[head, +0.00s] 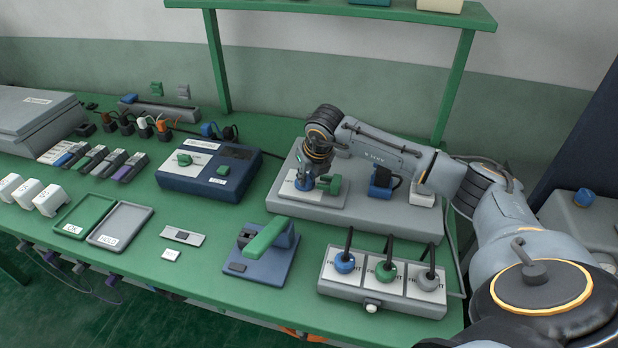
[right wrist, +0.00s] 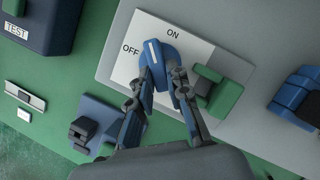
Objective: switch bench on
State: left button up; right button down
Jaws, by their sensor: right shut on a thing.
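A blue rotary knob (right wrist: 158,58) with a white pointer line sits on a white plate (right wrist: 206,50) marked OFF and ON. In the right wrist view the pointer line faces up and slightly left, between the two words. The plate lies on a grey raised panel (head: 413,221) on the green bench. My right gripper (right wrist: 166,84) has its two fingers around the knob and is shut on it; in the head view the right gripper (head: 306,179) comes down over the plate from above, partly hiding the knob. My left gripper is not in view.
A green block (right wrist: 219,91) stands close beside the knob on the right. A blue clamp-like part (head: 381,184) is on the same panel. A dark blue box (head: 207,174), a green-handled fixture (head: 265,243) and a box with three cable plugs (head: 384,300) stand nearby.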

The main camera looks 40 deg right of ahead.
jog(key=m+b, duration=0.1)
jog(key=m+h, duration=0.1)
jog(key=m, duration=0.1)
jog(key=shift+w+a+m+b, duration=0.15)
jog(key=shift+a+m+b, duration=0.15)
jog(key=shift+a+b, duration=0.1)
jog(key=m+h+b, duration=0.1)
jog(key=m, duration=0.1)
jog(key=m+g, duration=0.1)
jog(key=m, duration=0.1)
jog(key=shift+w+a+h+b, duration=0.15)
jog(key=shift+w+h+b, duration=0.05)
jog(key=shift+h+b, duration=0.2)
jog(key=shift+m, duration=0.4)
jog(key=c, duration=1.3)
grip_release()
jog(key=shift+r, duration=0.15)
jog(key=v, duration=1.1)
jog(key=shift+w+a+r, duration=0.1)
jog(key=shift+a+r, duration=0.05)
jog(key=shift+r, duration=0.3)
